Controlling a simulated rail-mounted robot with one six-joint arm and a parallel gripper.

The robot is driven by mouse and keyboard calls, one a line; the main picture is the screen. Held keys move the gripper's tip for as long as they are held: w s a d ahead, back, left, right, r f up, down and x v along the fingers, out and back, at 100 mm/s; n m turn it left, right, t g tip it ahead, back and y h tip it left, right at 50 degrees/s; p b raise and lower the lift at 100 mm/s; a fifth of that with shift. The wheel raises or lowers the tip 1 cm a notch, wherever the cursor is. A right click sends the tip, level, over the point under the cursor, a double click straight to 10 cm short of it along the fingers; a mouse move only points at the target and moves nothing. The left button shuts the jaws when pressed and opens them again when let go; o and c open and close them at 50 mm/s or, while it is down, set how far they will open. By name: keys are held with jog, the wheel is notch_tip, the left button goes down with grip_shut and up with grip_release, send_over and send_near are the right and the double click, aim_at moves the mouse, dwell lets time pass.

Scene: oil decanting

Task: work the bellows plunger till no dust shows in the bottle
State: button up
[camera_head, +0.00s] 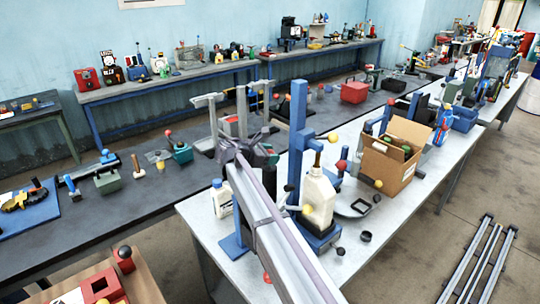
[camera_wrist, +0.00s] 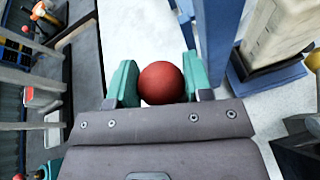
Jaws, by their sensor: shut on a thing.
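A red ball knob (camera_wrist: 161,83) sits between the two teal fingers of my gripper (camera_wrist: 158,76) in the wrist view, and the fingers are closed on it. What the knob is fixed to is hidden beneath it. In the head view my arm crosses the bench and hides much of the area around my gripper. A white bottle (camera_head: 318,194) with a brown top stands upright by a blue column stand (camera_head: 298,110). A pale bottle-like body (camera_wrist: 272,38) on a blue base shows right of the column (camera_wrist: 218,40) in the wrist view. Dust inside cannot be made out.
A small white bottle (camera_head: 221,199) stands left of my arm. A yellow ball (camera_head: 307,210) and a red ball (camera_head: 341,165) are near the white bottle. An open cardboard box (camera_head: 392,168) stands to the right. Small dark cups (camera_head: 365,237) lie on the pale bench.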

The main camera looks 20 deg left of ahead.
notch_tip(320, 180, up, 5)
jog(key=p, duration=0.4)
jog(key=shift+r, duration=0.1)
jog(key=shift+w+f, duration=0.1)
jog(key=shift+f, duration=0.15)
jog(key=o, duration=1.3)
jog(key=shift+c, duration=0.2)
jog(key=p+v, duration=0.3)
jog(key=v, duration=0.8)
jog(key=shift+p, duration=0.3)
